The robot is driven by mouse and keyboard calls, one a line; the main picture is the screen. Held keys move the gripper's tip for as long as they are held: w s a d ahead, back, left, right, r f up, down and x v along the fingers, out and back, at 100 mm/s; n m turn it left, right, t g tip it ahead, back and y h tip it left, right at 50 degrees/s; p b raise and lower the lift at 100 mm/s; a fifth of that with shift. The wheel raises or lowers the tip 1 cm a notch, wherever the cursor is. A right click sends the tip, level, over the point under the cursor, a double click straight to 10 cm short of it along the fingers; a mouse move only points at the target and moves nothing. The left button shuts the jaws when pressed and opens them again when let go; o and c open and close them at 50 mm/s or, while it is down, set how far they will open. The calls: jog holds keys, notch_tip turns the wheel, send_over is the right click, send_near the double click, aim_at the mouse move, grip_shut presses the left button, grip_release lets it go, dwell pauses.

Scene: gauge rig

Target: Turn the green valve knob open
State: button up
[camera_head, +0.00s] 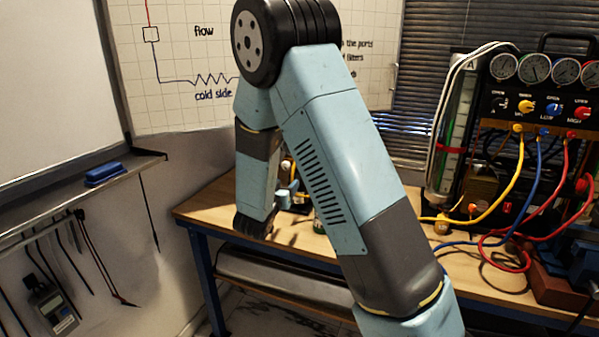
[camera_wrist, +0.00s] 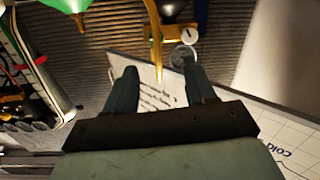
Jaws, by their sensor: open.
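The green valve knob cannot be made out for certain. In the head view my arm covers the part of the bench around my gripper.
A wooden bench (camera_head: 225,205) carries a gauge manifold (camera_head: 540,105) at the right, with yellow, blue and red hoses looping over the bench top. A clear cylinder (camera_head: 456,135) stands beside it. A whiteboard (camera_head: 190,100) and blinds (camera_head: 420,75) are behind. A tool rail (camera_head: 75,190) is at left.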

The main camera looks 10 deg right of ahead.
jog(key=x, duration=1.3)
jog(key=shift+d+h, duration=0.3)
jog(key=shift+d, duration=0.05)
jog(key=shift+w, duration=0.1)
